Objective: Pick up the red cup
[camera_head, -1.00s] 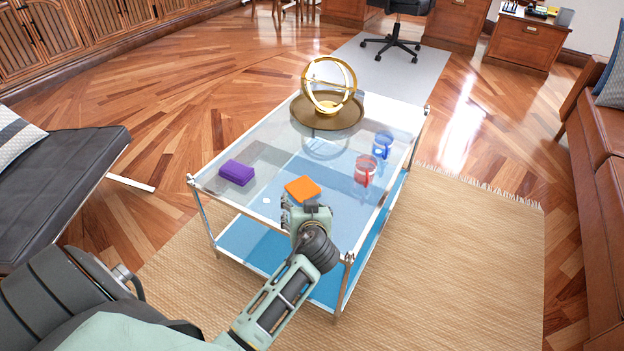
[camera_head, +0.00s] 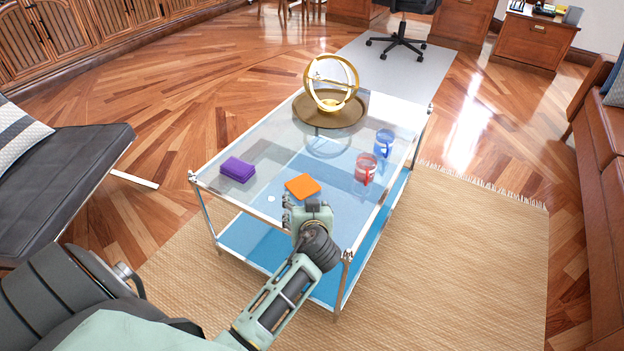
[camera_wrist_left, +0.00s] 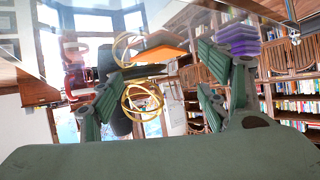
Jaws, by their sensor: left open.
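The red cup (camera_head: 365,168) stands on the right part of the glass table top (camera_head: 262,153), just in front of the blue cup (camera_head: 384,143). My left gripper (camera_head: 287,207) is over the near edge of the table, to the left of the red cup and nearer to me, clear of it. In the left wrist view its two fingers (camera_wrist_left: 168,92) are spread apart with nothing held between them. Reddish shapes show at the left of that view, too unclear to tell whether they are the cup. My right gripper is not in view.
An orange block (camera_head: 302,186) lies just beyond my left gripper, and a purple block (camera_head: 238,169) lies farther left. A gold ring ornament (camera_head: 331,82) stands on a round brown tray (camera_head: 318,115) at the far end. Glass between orange block and red cup is clear.

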